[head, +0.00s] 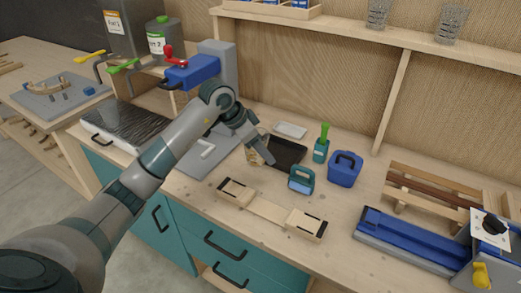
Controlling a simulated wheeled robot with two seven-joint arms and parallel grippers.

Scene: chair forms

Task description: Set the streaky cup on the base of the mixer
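The mixer (228,68) stands at the back left of the bench, with a blue head and a grey upright. Its flat grey base (190,172) lies in front, with a small white bar on it. My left gripper (262,154) points down to the right of the base, near a black tray. A small beige, streaked thing (254,157) shows beside its fingers, mostly hidden; it may be the streaky cup. I cannot tell whether the fingers touch it. My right gripper is not in view.
The black tray (287,152), a teal clamp-like block (301,180), a green-handled brush holder (321,149) and a blue box (345,169) stand right of the gripper. A wooden form (268,208) lies in front. Two patterned glasses (378,13) (450,24) stand on the shelf.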

